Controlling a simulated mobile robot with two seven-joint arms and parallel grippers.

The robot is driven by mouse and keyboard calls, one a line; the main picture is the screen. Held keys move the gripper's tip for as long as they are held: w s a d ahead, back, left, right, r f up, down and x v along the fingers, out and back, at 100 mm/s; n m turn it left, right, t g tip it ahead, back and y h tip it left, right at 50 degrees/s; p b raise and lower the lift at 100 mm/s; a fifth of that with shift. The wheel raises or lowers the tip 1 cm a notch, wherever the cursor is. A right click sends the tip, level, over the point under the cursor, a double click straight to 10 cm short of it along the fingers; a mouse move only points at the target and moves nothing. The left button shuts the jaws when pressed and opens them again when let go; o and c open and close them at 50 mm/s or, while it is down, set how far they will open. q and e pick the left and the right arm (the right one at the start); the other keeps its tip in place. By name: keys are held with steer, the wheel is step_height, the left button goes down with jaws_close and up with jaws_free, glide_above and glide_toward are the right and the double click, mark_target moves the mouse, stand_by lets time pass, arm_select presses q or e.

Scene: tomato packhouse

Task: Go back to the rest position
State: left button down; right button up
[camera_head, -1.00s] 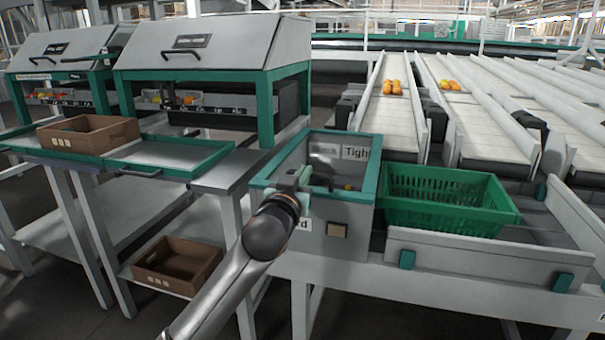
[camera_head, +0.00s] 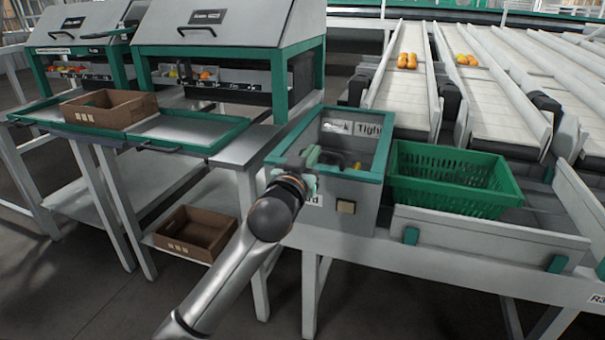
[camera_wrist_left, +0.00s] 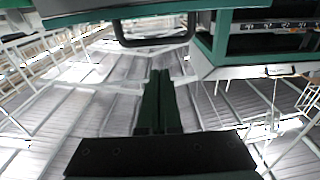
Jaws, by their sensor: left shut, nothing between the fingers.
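My left gripper (camera_head: 310,157) is at the left rim of a grey bin with a green edge (camera_head: 285,133). I cannot tell whether it touches the rim. In the left wrist view my left gripper's dark green fingers (camera_wrist_left: 158,100) are together with nothing between them. The bin has a label reading "Tight", and something small and yellowish shows inside it. My right gripper is not in view.
A green perforated crate (camera_head: 455,190) stands right of the bin. Conveyor lanes behind carry orange tomatoes (camera_head: 407,61). At left, a brown box (camera_head: 108,108) sits on a green-edged tray and another brown box (camera_head: 195,234) on the lower shelf.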

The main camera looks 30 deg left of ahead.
arm_select(q)
steer(key=s+d+f, duration=0.1)
steer(key=s+f, duration=0.2)
steer(key=s, duration=0.2)
steer(key=shift+s, duration=0.3)
steer(key=shift+d, duration=0.15)
